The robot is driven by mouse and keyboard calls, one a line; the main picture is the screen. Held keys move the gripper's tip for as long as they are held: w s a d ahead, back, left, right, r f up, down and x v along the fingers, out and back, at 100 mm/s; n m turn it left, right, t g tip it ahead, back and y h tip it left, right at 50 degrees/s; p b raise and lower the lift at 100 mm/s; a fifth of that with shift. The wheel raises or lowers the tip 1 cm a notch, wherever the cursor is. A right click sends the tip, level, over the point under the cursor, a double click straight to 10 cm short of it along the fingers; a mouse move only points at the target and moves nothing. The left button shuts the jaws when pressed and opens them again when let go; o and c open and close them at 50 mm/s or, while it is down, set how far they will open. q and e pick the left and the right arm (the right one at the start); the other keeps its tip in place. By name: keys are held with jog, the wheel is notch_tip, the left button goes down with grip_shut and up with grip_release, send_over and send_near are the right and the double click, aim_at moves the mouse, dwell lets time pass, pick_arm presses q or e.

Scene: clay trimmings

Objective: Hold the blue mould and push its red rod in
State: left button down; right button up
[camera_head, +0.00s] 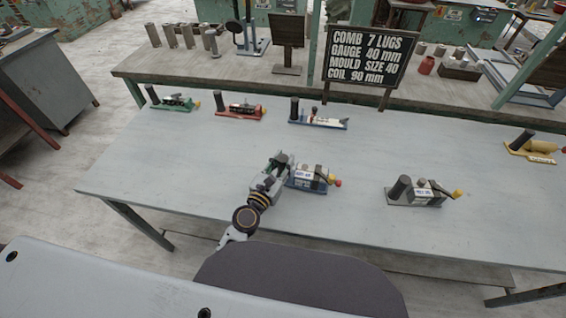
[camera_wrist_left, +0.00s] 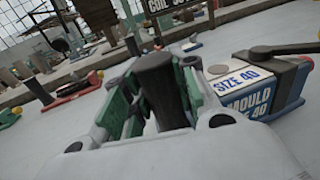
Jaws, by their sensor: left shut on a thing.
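The blue mould (camera_head: 305,185) sits on the grey table near the middle, with a white label on it. In the left wrist view its blue body (camera_wrist_left: 266,92) reads "SIZE 40" and has a dark lever on top. My left gripper (camera_head: 279,162) is at the mould's left end. Its green-lined fingers (camera_wrist_left: 150,95) are shut around the mould's dark upright handle (camera_wrist_left: 160,88). My right gripper is not in view.
A similar grey mould (camera_head: 421,192) stands to the right. Green (camera_head: 174,103), red (camera_head: 240,110) and another blue device (camera_head: 318,122) line the table's back, with a yellow one (camera_head: 535,148) far right. A sign (camera_head: 364,58) reads "MOULD SIZE 40". The table's left front is clear.

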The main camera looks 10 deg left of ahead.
pick_arm(q)
jog(key=shift+f, duration=0.1)
jog(key=shift+f+b, duration=0.25)
jog(key=shift+b, duration=0.15)
jog(key=shift+f, duration=0.25)
dwell(1.6)
